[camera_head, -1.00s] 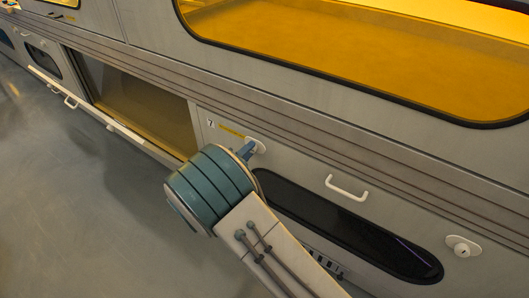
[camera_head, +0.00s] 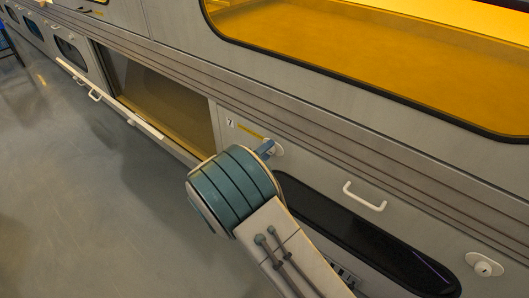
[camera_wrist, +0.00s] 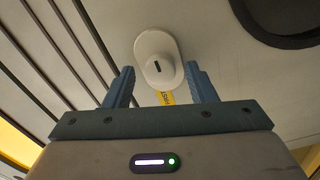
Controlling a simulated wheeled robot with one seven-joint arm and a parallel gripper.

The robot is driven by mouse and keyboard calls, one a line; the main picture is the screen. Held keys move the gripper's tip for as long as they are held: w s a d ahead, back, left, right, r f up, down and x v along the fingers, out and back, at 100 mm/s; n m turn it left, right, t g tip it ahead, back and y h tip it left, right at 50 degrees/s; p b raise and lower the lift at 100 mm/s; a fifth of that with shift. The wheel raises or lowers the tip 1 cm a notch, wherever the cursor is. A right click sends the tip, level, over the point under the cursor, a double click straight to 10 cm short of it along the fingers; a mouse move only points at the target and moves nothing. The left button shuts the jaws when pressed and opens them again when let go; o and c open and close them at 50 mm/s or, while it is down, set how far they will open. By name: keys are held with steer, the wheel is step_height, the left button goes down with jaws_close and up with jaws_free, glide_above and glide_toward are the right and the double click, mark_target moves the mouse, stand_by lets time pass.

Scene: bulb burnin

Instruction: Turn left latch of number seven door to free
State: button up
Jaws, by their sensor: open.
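The number seven door (camera_head: 325,182) is a grey panel with a "7" label, a white handle (camera_head: 364,197) and a long dark window. Its left latch (camera_head: 278,149) is a white oval plate, partly hidden behind my gripper (camera_head: 267,148) in the head view. In the wrist view the left latch (camera_wrist: 157,58) shows a round knob with a dark slot mark, running nearly upright in the picture. My gripper (camera_wrist: 160,85) is open, its two blue fingers on either side of the knob's lower part; contact cannot be told. The right latch (camera_head: 484,265) is a white oval at the far right.
Left of the door is an open compartment (camera_head: 160,95) with its door hanging low (camera_head: 125,112). A large amber window (camera_head: 380,50) lies above. Grey floor (camera_head: 90,190) is clear at the left.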

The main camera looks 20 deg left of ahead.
steer(key=p+v, duration=0.3)
steer(key=v, duration=1)
steer(key=shift+s+p, duration=0.3)
steer(key=shift+p, duration=0.05)
steer(key=shift+a, duration=0.15)
